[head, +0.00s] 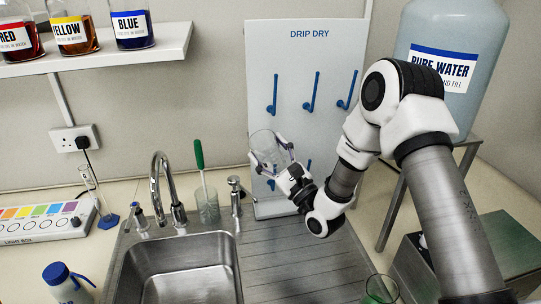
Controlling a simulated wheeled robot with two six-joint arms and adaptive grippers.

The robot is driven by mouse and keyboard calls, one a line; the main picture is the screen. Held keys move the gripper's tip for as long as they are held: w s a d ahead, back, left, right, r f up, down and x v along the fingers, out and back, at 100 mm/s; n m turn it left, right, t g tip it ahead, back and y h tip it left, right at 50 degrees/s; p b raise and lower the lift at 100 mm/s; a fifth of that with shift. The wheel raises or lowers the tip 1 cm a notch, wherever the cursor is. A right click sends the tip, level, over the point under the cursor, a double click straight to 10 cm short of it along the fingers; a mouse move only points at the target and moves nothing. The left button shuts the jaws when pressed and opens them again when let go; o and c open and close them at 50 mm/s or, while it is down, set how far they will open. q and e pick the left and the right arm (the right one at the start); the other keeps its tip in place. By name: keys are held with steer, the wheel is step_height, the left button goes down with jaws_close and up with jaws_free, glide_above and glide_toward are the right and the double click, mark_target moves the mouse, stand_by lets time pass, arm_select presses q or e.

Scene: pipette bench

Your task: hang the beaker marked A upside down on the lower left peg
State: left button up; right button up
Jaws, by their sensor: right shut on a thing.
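A clear glass beaker (265,143) is held in front of the white DRIP DRY board (340,45), tilted. I cannot make out a letter on it or tell which end is its mouth. My right gripper (270,154) is shut on the beaker, with a finger on either side. The lower left peg (271,184) is blue and shows just below the beaker and gripper; I cannot tell how far apart they are. Another lower peg (308,166) shows to its right, and the rest of the lower row is behind my arm. My left gripper is out of view.
Three blue upper pegs are bare, among them the upper left one (274,96). Below are a sink (180,268) with a tall tap (160,185), a glass holding a green-handled brush (199,160), and a ridged drainer (290,265). A PURE WATER tank (480,45) stands right.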

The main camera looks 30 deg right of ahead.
steer(key=shift+w+d+r, duration=0.1)
steer(key=shift+w+d, duration=0.05)
steer(key=shift+w, duration=0.15)
steer(key=w+d+f+b, duration=0.2)
steer(key=d+f+b, duration=0.2)
steer(key=f, duration=0.4)
steer(key=shift+w+f+b, duration=0.15)
steer(key=shift+w+b, duration=0.15)
steer(key=shift+b, duration=0.35)
steer(key=o, duration=1.3)
